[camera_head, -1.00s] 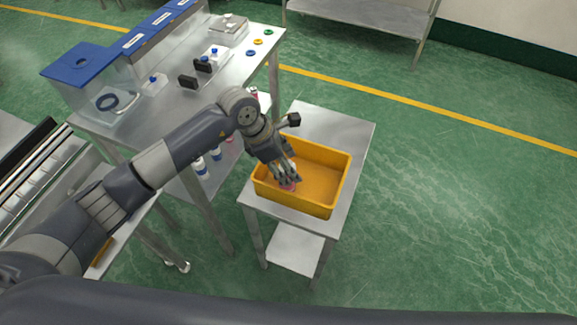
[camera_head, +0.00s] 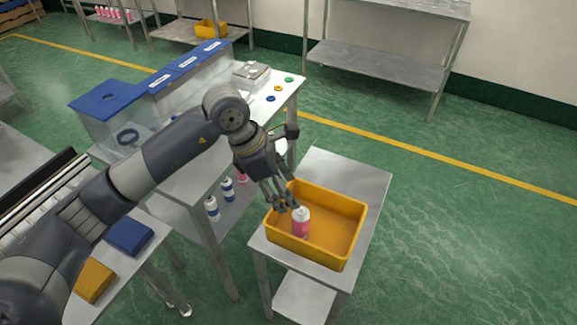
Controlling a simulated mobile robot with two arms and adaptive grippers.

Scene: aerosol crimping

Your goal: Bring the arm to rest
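A pink and white aerosol can (camera_head: 301,224) stands upright in the left part of the yellow bin (camera_head: 342,254). My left gripper (camera_head: 281,204) is just above and to the left of the can, over the bin's left rim. Its fingers are spread, with nothing seen between them. One fingertip overlaps the can's top edge in the picture; I cannot tell whether they touch. My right gripper is not in view.
The bin sits on a small metal table (camera_head: 350,170). A larger workbench (camera_head: 262,110) behind my arm carries a blue-lidded clear box (camera_head: 107,105) and coloured rings. Bottles (camera_head: 212,209) stand on its lower shelf. The green floor at right is clear.

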